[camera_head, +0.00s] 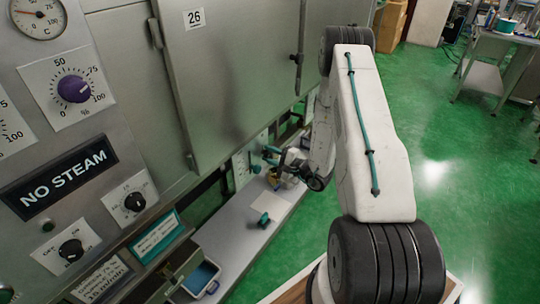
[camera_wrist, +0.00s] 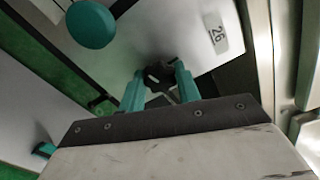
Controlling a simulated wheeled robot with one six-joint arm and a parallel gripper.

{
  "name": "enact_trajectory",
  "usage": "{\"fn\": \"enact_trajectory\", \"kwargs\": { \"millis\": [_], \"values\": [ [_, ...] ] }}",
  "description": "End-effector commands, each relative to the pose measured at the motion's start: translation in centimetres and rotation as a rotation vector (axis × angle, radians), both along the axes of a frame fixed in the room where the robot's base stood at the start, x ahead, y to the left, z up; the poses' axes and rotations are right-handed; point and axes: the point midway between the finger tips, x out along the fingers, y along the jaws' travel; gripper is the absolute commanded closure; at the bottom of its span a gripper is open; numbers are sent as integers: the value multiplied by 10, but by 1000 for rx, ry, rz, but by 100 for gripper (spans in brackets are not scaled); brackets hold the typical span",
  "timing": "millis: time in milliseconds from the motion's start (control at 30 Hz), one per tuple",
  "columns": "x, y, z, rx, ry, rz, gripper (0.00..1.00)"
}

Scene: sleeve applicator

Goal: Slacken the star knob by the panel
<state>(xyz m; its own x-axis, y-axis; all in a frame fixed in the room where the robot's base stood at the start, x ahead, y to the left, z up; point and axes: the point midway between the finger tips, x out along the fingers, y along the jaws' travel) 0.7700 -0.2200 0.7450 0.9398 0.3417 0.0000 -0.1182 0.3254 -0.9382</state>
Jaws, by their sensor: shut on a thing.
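My gripper (camera_wrist: 160,84) has two teal fingers, seen in the wrist view closed around a small dark star knob (camera_wrist: 158,70). In the head view my gripper (camera_head: 287,163) is small, low beside the machine, above the end of the light ledge. The star knob cannot be made out clearly there. The panel's 26 label (camera_head: 194,18) shows at the top of the head view.
A teal ball knob (camera_wrist: 91,25) is close by in the wrist view. A teal-and-dark object (camera_head: 264,220) lies on the ledge (camera_head: 232,246). A tray with a blue inside (camera_head: 200,278) is nearer. Dials and a NO STEAM sign (camera_head: 60,177) are at left. Green floor at right is open.

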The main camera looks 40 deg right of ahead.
Motion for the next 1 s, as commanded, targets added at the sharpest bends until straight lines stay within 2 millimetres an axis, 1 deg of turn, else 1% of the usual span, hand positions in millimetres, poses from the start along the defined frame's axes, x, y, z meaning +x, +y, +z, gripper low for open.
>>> {"fn": "enact_trajectory", "kwargs": {
  "millis": [1000],
  "values": [
    [-1, -1, -1, -894, -320, -1, 90]
  ]
}}
